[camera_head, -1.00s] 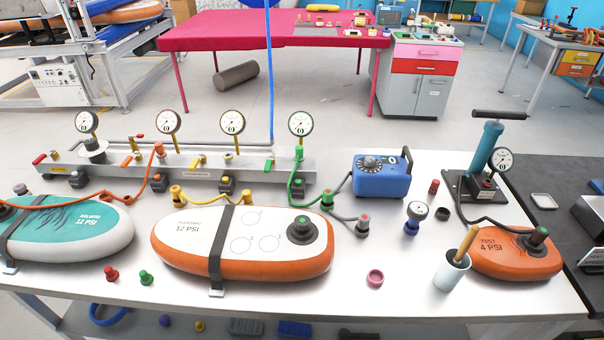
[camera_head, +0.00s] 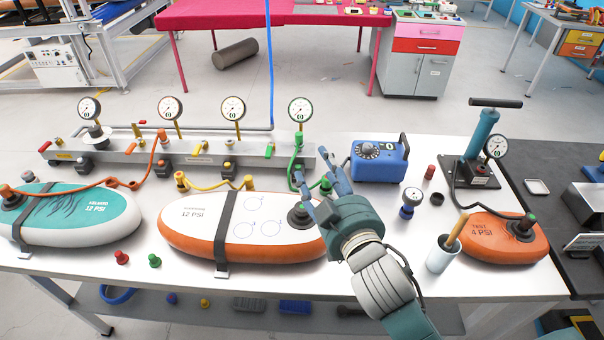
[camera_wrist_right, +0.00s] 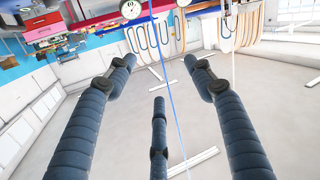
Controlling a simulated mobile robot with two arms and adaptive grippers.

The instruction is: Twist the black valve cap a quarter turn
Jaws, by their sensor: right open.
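A round black valve cap (camera_head: 299,214) sits on the right end of the white and orange board (camera_head: 205,240) marked 12 PSI. My right gripper (camera_head: 314,184) is open, with blue-grey fingers spread, just beside and above this cap in the head view. One finger overlaps the cap's right side; I cannot tell whether they touch. In the right wrist view, the fingers (camera_wrist_right: 160,72) are apart with nothing between them, and the cap does not show. Similar dark valves sit on the teal board (camera_head: 85,212) and the small orange board (camera_head: 495,240). My left gripper is not in view.
A gauge manifold (camera_head: 115,163) with coloured hoses stands behind the boards. A blue pump box (camera_head: 380,163), a white cup (camera_head: 441,256) and a hand pump (camera_head: 482,140) stand to the right. Red (camera_head: 121,258) and green (camera_head: 154,261) plugs lie at the front.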

